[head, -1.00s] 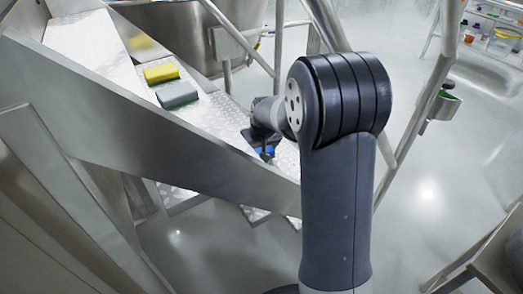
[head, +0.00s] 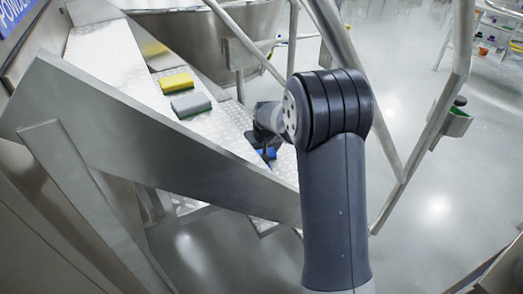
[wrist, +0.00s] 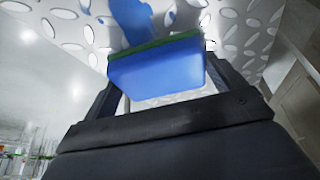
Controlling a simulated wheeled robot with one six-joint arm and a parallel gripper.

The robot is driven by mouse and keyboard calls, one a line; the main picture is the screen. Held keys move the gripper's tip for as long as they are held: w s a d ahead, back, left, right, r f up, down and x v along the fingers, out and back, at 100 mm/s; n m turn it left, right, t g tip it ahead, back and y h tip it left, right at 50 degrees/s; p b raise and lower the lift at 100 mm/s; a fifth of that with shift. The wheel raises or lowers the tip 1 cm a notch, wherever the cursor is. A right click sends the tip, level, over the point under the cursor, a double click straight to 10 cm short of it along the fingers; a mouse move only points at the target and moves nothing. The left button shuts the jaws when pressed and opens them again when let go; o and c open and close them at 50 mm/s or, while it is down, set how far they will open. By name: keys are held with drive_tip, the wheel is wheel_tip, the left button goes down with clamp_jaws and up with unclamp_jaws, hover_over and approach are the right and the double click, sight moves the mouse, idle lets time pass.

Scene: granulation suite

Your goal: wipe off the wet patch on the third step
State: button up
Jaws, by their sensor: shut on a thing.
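My gripper (head: 264,148) is shut on a blue sponge (wrist: 155,72) with a green layer, low over the metal stairs. In the head view only a bit of the blue sponge (head: 268,154) shows below the jaws. The wrist view shows a blue smear (wrist: 132,20) on the patterned tread just beyond the sponge; I cannot tell whether it is the wet patch or a reflection. Whether the sponge touches the tread (head: 232,128) is also unclear. My wrist hides part of this step, and I cannot tell its number.
A yellow sponge (head: 176,83) and a grey sponge (head: 191,104) lie on the stairs, up and left of my gripper. A broad metal side plate (head: 150,135) borders the stairs nearer me. A handrail (head: 425,125) stands to the right, with a small metal holder (head: 456,122) on it.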

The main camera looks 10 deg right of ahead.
drive_tip(key=shift+s+d+r+b, duration=0.15)
drive_tip(key=shift+s+d, duration=0.25)
drive_tip(key=shift+s, duration=0.9)
drive_tip(key=shift+s+d+f+b, duration=0.15)
drive_tip(key=shift+s+d, duration=0.3)
drive_tip(key=shift+s, duration=0.8)
drive_tip(key=shift+s+d+r+b, duration=0.1)
drive_tip(key=shift+s+d+b, duration=0.25)
drive_tip(key=shift+s, duration=0.95)
drive_tip(key=shift+a, duration=0.15)
drive_tip(key=shift+w+a+f+p, duration=0.1)
drive_tip(key=shift+w+a+p, duration=0.1)
drive_tip(key=shift+w, duration=0.45)
drive_tip(key=shift+w+a+f+p, duration=0.1)
drive_tip(key=shift+w+a+p, duration=0.1)
drive_tip(key=shift+w, duration=0.4)
drive_tip(key=shift+w+a+f+p, duration=0.1)
drive_tip(key=shift+w+a+p, duration=0.1)
drive_tip(key=shift+w, duration=0.45)
drive_tip(key=shift+w+a+p, duration=0.3)
drive_tip(key=shift+w, duration=0.6)
drive_tip(key=shift+w+a+p, duration=0.3)
drive_tip(key=shift+w, duration=0.55)
drive_tip(key=shift+r, duration=0.15)
